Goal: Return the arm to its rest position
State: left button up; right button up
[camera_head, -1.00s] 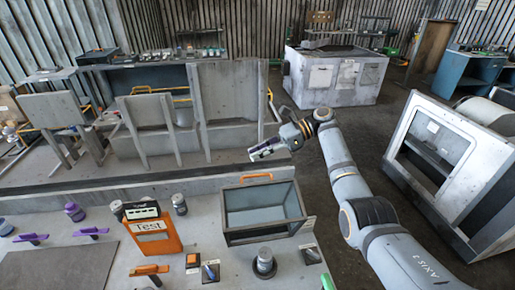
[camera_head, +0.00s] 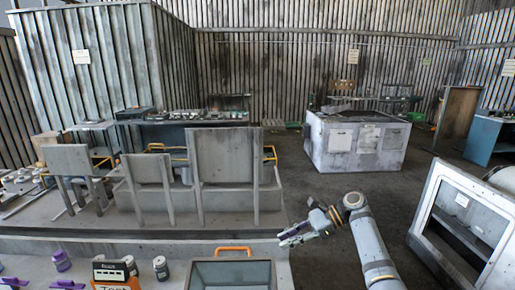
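My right arm (camera_head: 371,243) comes in from the bottom right and reaches up and to the left. Its gripper (camera_head: 284,239) points left, in the air beyond the bin and near the right end of the grey bench. I see no object in it. Its fingers are small and seen edge-on, so I cannot tell whether they are open or shut. My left arm and gripper are not in view.
An open grey bin (camera_head: 232,286) with an orange handle is cut off at the bottom edge. A white-framed cabinet (camera_head: 425,205) stands right of my arm.

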jog(key=s+d+f+n+t+h, duration=0.1)
jog(key=s+d+f+n+h, duration=0.3)
jog(key=s+f, duration=0.5)
jog(key=s+d+f+n+t+h, duration=0.1)
jog(key=s+d+f+n+h, duration=0.35)
jog(key=f, duration=0.75)
jog(key=s+d+r+n+t+h, duration=0.1)
jog(key=s+d+r+n+h, duration=0.15)
jog(key=s+n, duration=0.45)
jog(key=s+d+r+n+t+h, duration=0.1)
jog(key=s+d+n+h, duration=0.15)
jog(key=s, duration=0.85)
jog(key=s+d+f+g, duration=0.1)
jog(key=d+f, duration=0.1)
jog(key=f, duration=1.1)
jog(key=s+d+f, duration=0.1)
jog(key=d+f, duration=0.1)
jog(key=f, duration=1.1)
jog(key=s+f+g, duration=0.1)
jog(key=s+f, duration=1.6)
jog(key=s, duration=0.2)
jog(key=shift+d+m, duration=0.3)
jog(key=shift+d, duration=0.1)
jog(key=shift+y, duration=0.25)
